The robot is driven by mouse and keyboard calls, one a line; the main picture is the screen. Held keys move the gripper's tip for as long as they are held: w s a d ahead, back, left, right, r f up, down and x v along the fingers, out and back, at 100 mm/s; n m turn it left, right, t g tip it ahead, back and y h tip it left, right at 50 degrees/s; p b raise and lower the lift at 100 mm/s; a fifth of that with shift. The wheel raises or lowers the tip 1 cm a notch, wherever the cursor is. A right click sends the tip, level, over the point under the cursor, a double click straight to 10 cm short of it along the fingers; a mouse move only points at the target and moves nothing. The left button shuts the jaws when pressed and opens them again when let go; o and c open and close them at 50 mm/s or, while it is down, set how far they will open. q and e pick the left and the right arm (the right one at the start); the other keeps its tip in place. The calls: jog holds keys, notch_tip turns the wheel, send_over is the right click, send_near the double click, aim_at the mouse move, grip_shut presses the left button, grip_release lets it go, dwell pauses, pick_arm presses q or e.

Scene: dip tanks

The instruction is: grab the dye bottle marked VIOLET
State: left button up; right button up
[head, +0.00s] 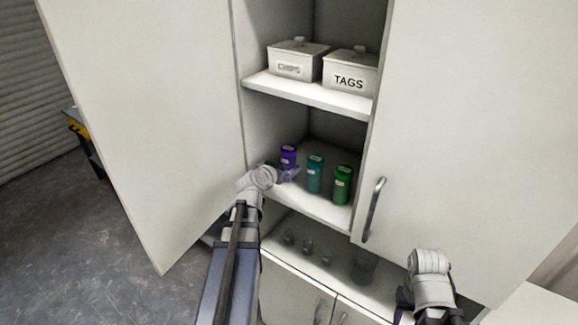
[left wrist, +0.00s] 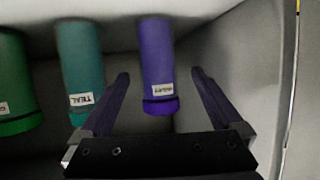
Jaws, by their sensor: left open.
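The violet dye bottle (head: 288,154) is at the left of a row of three bottles on the middle cabinet shelf. It also shows in the left wrist view (left wrist: 157,62), with a small label too blurred to read surely. My left gripper (head: 284,173) is open in front of the bottle's lower part. In the left wrist view my open fingers (left wrist: 160,74) lie on either side of the violet bottle, with a gap on each side. My right arm's wrist shows at the lower right of the head view; its fingers do not show.
A teal bottle (head: 315,174), marked TEAL in the left wrist view (left wrist: 80,65), stands next to the violet one. A green bottle (head: 343,185) is further right. Cabinet doors (head: 150,120) flank the opening. Lidded boxes (head: 349,72) stand above, glassware (head: 363,266) below.

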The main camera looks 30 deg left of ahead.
aim_at(285, 166)
pick_arm(q)
jog(key=shift+b+x, duration=1.25)
jog(key=shift+x, duration=1.4)
jog(key=shift+s+d+f, duration=0.1)
jog(key=shift+s+d, duration=0.05)
grip_shut()
